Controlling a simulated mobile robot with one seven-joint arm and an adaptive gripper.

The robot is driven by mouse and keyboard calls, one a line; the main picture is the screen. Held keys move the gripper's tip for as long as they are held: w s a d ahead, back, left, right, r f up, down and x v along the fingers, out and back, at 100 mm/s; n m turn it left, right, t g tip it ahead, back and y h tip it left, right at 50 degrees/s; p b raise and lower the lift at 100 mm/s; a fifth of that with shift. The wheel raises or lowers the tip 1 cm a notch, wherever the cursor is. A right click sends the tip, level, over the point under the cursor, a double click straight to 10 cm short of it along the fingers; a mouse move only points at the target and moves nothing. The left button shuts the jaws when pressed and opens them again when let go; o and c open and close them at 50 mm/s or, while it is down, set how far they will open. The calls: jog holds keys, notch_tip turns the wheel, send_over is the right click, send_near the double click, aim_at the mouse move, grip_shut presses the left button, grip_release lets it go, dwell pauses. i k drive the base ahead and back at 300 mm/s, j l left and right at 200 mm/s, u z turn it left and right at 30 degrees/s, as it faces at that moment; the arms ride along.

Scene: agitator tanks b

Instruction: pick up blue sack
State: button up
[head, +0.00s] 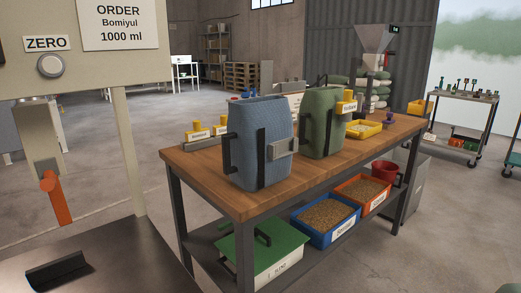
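The blue sack (258,130) stands upright near the front left end of the wooden table (222,188). It has a blue ribbed body and dark handles on its side and front. A grey plate sits on its right side. A similar green sack (322,118) stands just behind it to the right. The blue sack hides part of the table behind it. My gripper is not in view.
Yellow-topped pieces (200,135) stand behind the blue sack, and a yellow tray (364,129) lies farther right. The lower shelf holds a blue bin (346,238), an orange bin and a green-lidded box (270,245). A dispenser with an orange lever (56,200) stands at left.

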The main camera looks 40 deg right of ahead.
aim_at(259, 144)
jog(key=l+z, duration=0.35)
jog(key=l, duration=1.9)
jog(key=i+l+z, duration=0.2)
jog(key=i+l, duration=0.1)
jog(key=l, duration=0.1)
